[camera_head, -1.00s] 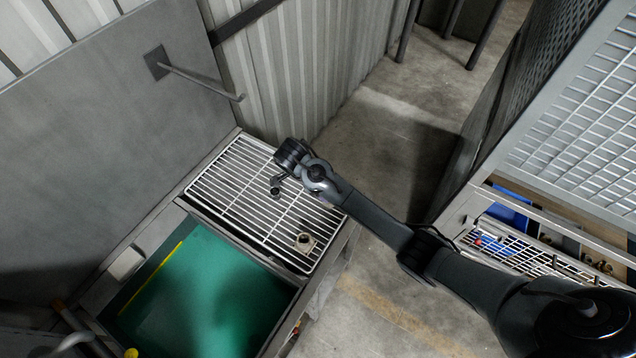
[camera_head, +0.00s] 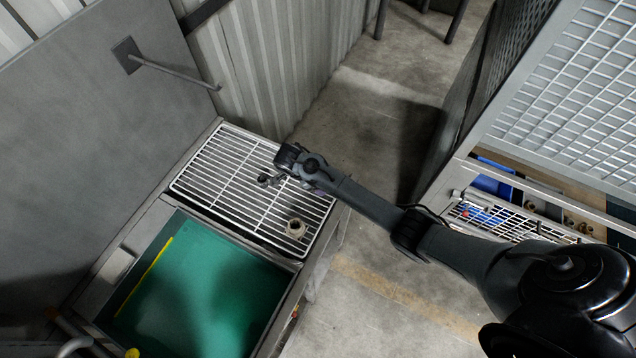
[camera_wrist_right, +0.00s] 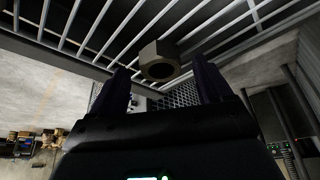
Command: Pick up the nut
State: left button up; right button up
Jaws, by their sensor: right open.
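The nut (camera_head: 296,228) is a small beige-grey metal ring with a dark hole. It sits on the white wire rack near the rack's right front side. In the right wrist view the nut (camera_wrist_right: 159,62) shows ahead of and between the two dark fingers. My right gripper (camera_wrist_right: 161,70) is open, with nothing visibly held. In the head view my right arm reaches in from the right and its wrist is over the rack, behind the nut; the fingers are hard to make out there. My left gripper is not in view.
The wire rack (camera_head: 225,180) lies beside an open bin with a green floor (camera_head: 195,290). A metal rod (camera_head: 175,72) juts from the grey panel at the left. A mesh cabinet (camera_head: 570,90) stands at the right. Bare concrete floor (camera_head: 375,95) lies between.

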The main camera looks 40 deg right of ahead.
jog(key=shift+d+f, duration=0.3)
jog(key=shift+f, duration=0.3)
jog(key=shift+c, duration=0.2)
jog(key=c, duration=1.2)
jog(key=shift+c, duration=0.3)
jog(key=shift+r, duration=0.15)
